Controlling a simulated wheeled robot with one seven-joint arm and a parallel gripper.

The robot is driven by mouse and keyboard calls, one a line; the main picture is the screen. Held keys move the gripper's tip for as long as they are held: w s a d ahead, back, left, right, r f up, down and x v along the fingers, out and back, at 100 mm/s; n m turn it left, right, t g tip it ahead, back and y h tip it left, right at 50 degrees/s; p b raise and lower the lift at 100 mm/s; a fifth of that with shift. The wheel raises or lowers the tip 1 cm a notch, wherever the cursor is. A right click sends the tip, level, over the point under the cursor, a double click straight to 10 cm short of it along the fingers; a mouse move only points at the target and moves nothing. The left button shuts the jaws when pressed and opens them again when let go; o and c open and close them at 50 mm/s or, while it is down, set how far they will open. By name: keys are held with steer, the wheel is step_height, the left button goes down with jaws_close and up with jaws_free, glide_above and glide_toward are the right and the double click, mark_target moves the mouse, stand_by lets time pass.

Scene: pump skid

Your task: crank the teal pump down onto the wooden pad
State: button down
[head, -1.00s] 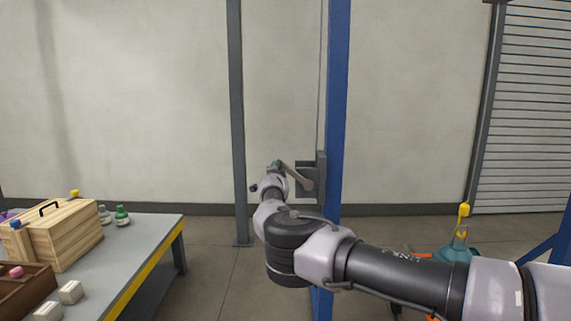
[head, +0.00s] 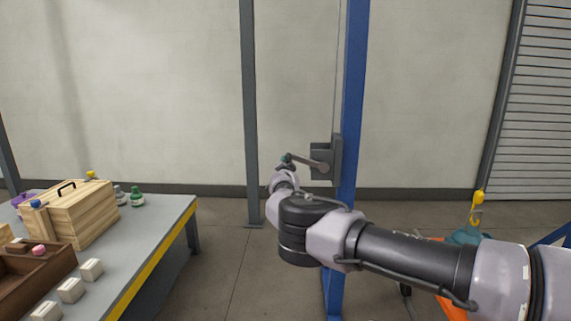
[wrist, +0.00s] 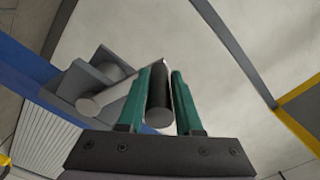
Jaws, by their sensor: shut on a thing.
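The crank (head: 309,163) sticks out to the left from a grey winch box (head: 327,160) on the blue post. My gripper (head: 286,159) is at the crank's outer end. In the wrist view, its teal fingers (wrist: 160,95) are shut on the dark cylindrical crank handle (wrist: 158,118), and the grey crank arm (wrist: 118,98) runs left to the hub. The teal pump (head: 466,237) is at the right under a yellow hook (head: 477,207), mostly hidden behind my arm. I cannot make out the wooden pad.
A grey table (head: 165,225) with a yellow edge stands at the left, holding a wooden box (head: 82,215), a brown tray (head: 40,275), white blocks and small bottles. A grey post (head: 251,120) stands left of the crank. An orange part (head: 452,309) shows below my arm.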

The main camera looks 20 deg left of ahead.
steer(key=shift+w+d+f+h, duration=0.2)
steer(key=shift+w+d+h, duration=0.15)
steer(key=shift+d, duration=0.35)
steer(key=c, duration=0.6)
jaws_free()
steer(key=shift+w, duration=0.1)
steer(key=shift+a+r, duration=0.1)
steer(key=shift+a, duration=0.15)
steer(key=shift+s, duration=0.25)
steer(key=shift+s, duration=0.6)
steer(key=v, duration=0.9)
steer(key=shift+s+d, duration=0.15)
steer(key=shift+d, duration=0.2)
